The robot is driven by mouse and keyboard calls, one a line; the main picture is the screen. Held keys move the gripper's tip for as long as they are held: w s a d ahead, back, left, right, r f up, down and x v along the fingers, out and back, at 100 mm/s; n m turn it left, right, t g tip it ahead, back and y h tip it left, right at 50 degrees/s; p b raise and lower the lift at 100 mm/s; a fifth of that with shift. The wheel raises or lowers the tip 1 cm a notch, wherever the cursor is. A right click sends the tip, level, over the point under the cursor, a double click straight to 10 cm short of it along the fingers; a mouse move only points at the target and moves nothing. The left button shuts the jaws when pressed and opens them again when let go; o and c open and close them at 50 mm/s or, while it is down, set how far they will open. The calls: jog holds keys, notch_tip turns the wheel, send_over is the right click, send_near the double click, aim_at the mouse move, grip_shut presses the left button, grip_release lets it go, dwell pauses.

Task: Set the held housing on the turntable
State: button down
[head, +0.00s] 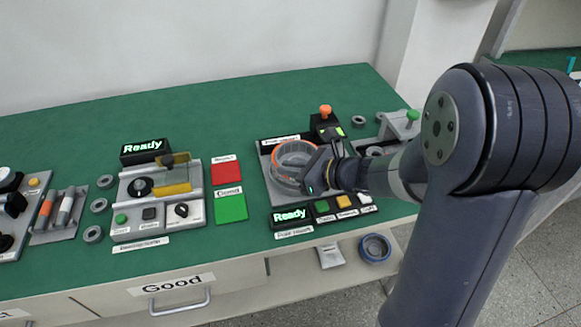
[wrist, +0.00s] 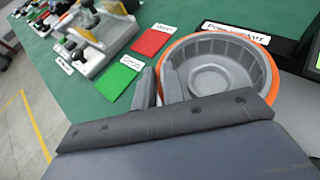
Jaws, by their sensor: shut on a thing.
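The housing (head: 294,150), a round grey ring-walled bowl with an orange band, is over the grey plate of the pole inserter station. In the wrist view the housing (wrist: 222,72) shows its ribbed inner wall and flat floor, looking roughly level. My gripper (head: 308,178) is shut on its near wall, at the right in the head view. In the wrist view my gripper (wrist: 163,84) has one finger inside the wall and one outside. The turntable is mostly hidden under the housing; I cannot tell whether they touch.
The station has an orange-knobbed post (head: 325,112) behind and a lit "Ready" box (head: 290,216) with buttons in front. A red mat (head: 226,170) and a green mat (head: 231,209) lie left. A blue-banded housing (head: 375,248) sits on a lower shelf.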

jog(key=shift+f+b, duration=0.4)
dwell(0.3)
jog(key=c, duration=1.4)
grip_release()
jog(key=shift+o, duration=0.3)
jog(key=shift+f, duration=0.1)
jog(key=o, duration=0.3)
jog(key=shift+r, duration=0.2)
jog(key=shift+r+p, duration=2.9)
jog(key=shift+r, duration=0.5)
